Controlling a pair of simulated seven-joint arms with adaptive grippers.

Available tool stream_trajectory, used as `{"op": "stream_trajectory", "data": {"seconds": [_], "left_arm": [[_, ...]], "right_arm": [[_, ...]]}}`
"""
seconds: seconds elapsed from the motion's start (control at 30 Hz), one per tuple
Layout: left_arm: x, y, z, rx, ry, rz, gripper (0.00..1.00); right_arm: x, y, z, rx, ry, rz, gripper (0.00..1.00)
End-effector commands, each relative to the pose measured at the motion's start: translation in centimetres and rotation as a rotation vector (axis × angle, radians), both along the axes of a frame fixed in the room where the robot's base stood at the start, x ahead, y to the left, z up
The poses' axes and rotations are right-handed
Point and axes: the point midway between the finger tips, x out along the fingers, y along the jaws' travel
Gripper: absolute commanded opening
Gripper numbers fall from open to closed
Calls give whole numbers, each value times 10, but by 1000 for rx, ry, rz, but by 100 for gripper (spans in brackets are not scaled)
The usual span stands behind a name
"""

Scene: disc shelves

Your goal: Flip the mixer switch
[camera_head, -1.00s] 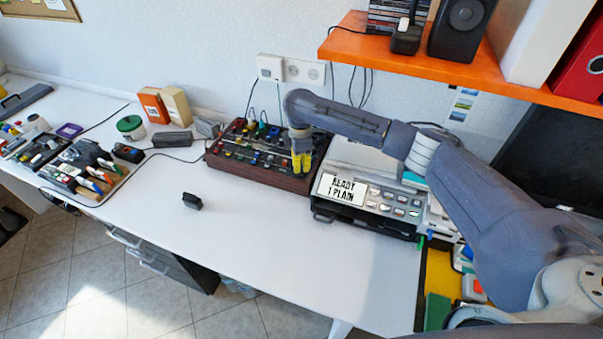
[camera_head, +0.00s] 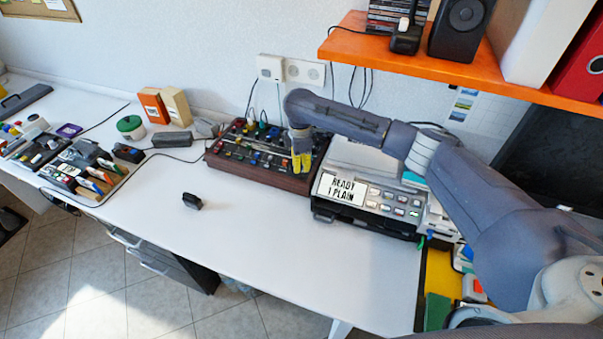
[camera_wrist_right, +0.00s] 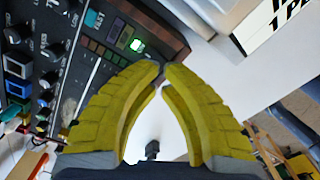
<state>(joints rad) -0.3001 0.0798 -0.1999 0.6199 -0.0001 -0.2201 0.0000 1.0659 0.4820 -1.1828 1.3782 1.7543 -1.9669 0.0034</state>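The mixer (camera_head: 225,168) is a dark panel with a reddish-brown case, full of knobs and coloured buttons, against the wall. My right gripper (camera_head: 302,168) has yellow fingers and points down over the mixer's right front end. In the right wrist view its fingertips (camera_wrist_right: 163,68) meet, with nothing seen between them. Whether the tips touch the panel cannot be told. I cannot make out which control is the switch; the fingers hide part of the panel. My left gripper is not in view.
A grey machine (camera_head: 370,225) with a "READY 1 PLAIN" display stands right of the mixer. An orange shelf (camera_head: 430,68) overhangs at right. A small black object (camera_head: 192,201) lies on the white desk (camera_head: 260,235), whose front middle is otherwise clear.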

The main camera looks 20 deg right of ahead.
Motion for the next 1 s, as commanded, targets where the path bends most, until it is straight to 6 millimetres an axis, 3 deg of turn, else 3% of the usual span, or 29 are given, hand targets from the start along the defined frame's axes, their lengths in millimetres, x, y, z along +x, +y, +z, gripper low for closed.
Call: {"op": "stream_trajectory", "data": {"seconds": [1.0], "left_arm": [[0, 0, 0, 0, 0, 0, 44]], "right_arm": [[0, 0, -11, 0, 0, -1, 0]]}}
